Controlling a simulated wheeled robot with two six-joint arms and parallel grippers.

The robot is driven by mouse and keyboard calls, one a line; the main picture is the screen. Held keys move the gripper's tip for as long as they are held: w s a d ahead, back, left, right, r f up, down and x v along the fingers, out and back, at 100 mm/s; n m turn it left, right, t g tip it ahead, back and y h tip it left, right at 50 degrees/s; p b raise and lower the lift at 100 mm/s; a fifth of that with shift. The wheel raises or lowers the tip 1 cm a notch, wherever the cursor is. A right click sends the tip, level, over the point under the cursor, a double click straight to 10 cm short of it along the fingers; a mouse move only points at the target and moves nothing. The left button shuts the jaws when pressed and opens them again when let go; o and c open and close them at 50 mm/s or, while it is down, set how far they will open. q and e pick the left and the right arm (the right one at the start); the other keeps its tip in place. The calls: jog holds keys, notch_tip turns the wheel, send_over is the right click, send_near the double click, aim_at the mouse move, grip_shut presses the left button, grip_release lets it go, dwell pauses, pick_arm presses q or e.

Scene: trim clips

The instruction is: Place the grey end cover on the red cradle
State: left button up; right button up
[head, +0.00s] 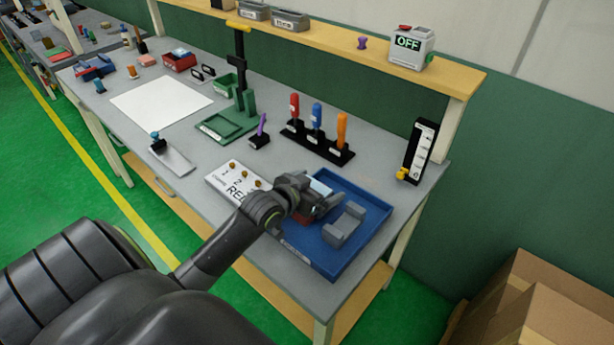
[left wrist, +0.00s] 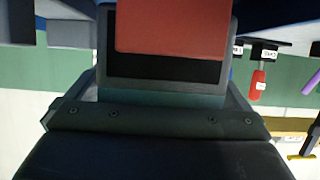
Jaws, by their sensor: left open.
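A grey U-shaped piece (head: 345,226), seemingly the grey end cover, sits in the blue tray (head: 366,202) at the bench's front right. My left gripper (head: 322,208) is open over the left part of the tray, left of the grey piece and apart from it. A red block (head: 304,219), likely the red cradle, shows partly under the gripper; the rest is hidden. In the left wrist view a red face (left wrist: 175,27) fills the top middle, close to my gripper. I cannot tell whether they touch. My right gripper is not in view.
A tool rack (head: 318,143) with red, blue and orange handles stands behind the tray. A white board with gold knobs (head: 238,178) lies left of it. A black gauge stand (head: 420,150) is at the right end. A white sheet (head: 160,103) lies further left.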

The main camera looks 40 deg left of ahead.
pick_arm(q)
jog(key=v, duration=1.2)
jog(key=shift+f, duration=0.1)
